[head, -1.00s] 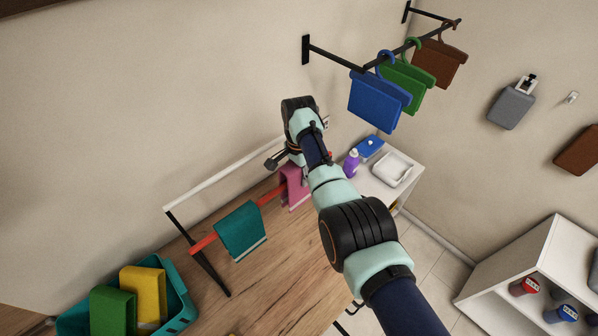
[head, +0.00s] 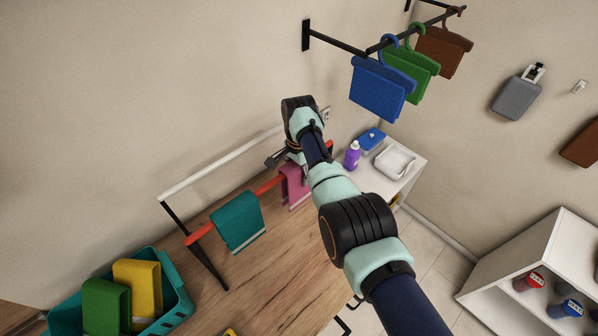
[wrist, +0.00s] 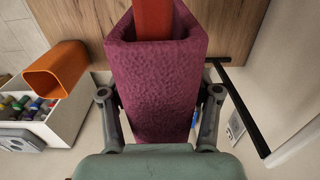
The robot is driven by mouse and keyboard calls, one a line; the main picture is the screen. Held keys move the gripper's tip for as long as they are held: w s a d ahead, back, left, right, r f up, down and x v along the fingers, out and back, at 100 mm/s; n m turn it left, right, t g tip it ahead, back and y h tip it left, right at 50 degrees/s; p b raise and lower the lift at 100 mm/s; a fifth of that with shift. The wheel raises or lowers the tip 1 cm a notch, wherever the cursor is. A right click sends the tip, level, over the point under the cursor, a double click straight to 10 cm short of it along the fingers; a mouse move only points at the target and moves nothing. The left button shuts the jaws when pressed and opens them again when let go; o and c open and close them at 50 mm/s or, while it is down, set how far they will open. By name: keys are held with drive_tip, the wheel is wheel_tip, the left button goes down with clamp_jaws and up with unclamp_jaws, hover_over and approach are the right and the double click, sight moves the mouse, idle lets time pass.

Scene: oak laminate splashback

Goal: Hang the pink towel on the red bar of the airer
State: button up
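The pink towel (head: 294,186) hangs folded over the red bar (head: 268,186) of the airer, near the bar's right end. In the wrist view the towel (wrist: 155,85) fills the middle, and the red bar (wrist: 153,15) runs into its fold. My gripper (wrist: 160,105) is open, with one finger on each side of the towel. I cannot tell whether either finger touches it. In the head view my gripper (head: 290,160) is just above the towel, and my arm hides the bar's far end partly.
A teal towel (head: 238,222) hangs on the same bar to the left. A teal basket (head: 180,300) holds green and yellow towels. A purple bottle (head: 352,157) and a white tray (head: 413,160) stand on the right. Bare wooden worktop (head: 285,250) lies in front of the airer.

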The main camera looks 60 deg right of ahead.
drive_tip(key=shift+o, duration=0.8)
wheel_tip(320, 180, up, 12)
